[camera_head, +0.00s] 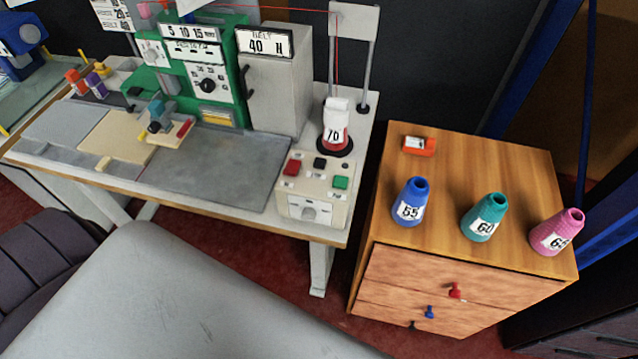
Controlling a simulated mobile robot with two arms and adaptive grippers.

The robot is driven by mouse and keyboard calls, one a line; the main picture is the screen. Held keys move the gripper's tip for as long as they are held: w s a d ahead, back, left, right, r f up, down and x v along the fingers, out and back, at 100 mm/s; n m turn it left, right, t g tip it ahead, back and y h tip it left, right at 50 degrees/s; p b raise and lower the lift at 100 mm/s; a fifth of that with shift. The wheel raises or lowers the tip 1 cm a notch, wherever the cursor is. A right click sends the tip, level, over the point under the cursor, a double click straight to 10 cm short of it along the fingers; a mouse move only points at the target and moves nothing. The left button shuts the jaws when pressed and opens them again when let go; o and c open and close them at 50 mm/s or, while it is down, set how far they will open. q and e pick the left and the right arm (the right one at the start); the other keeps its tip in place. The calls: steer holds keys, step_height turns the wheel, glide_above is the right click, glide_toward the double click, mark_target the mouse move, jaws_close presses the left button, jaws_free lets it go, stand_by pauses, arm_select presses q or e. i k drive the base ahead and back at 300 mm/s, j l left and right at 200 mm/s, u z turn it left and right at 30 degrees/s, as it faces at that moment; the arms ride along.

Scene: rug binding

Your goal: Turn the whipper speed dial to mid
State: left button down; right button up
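A green machine (178,60) stands at the back of the workbench. A black round dial (207,85) sits on its white front plate, with small markings around it that are too small to read. A pale control box (313,194) at the bench's front right corner has red, black and green buttons and a whitish round part (309,213) low on its front face. I cannot tell from the labels which of these is the whipper speed dial, nor its setting. Neither of my grippers shows.
A white cone marked 70 (336,118) stands behind the control box. A wooden cabinet (460,160) at right holds blue (410,203), teal (484,218) and pink (558,232) cones. A large grey surface (170,295) fills the lower left foreground. The bench's grey plate (220,165) is mostly clear.

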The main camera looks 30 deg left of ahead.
mark_target(308, 214)
steer(key=u, duration=0.95)
